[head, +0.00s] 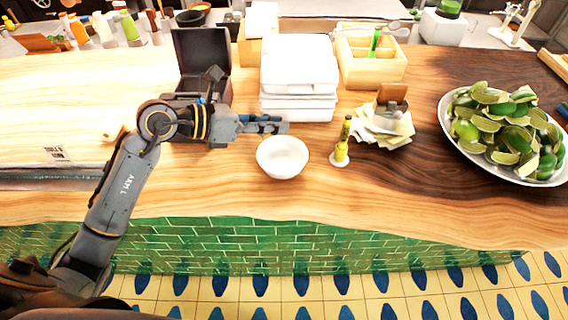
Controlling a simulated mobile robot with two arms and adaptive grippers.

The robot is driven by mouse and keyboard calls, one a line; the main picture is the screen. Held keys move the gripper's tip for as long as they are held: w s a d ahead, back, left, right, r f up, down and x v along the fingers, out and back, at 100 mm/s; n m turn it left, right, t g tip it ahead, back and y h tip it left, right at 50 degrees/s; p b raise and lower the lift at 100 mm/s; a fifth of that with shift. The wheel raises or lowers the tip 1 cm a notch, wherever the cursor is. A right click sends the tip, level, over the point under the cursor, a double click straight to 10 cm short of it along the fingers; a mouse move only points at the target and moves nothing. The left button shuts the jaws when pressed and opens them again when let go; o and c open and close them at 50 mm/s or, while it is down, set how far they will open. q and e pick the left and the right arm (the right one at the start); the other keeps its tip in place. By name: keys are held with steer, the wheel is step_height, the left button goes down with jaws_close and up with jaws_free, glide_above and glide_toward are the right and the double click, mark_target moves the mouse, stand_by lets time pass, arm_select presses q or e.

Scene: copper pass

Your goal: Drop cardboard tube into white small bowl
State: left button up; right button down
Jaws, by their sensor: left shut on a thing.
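The white small bowl (282,157) stands upright on the wooden counter near its front edge, and its inside looks empty. My left gripper (275,125) is just behind the bowl and above the counter, its fingers pointing right. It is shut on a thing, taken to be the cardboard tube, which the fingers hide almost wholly. My right gripper is not in view.
White stacked containers (298,78) stand behind the gripper, beside an open dark box (203,60). Right of the bowl are a small yellow-green bottle (341,152), a napkin holder (384,124) and a lime platter (447,123). The front counter is clear.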

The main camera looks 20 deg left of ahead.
arm_select(q)
steer(key=shift+f, duration=0.45)
steer(key=o, duration=0.8)
steer(key=shift+a, duration=0.1)
steer(key=v, duration=1.2)
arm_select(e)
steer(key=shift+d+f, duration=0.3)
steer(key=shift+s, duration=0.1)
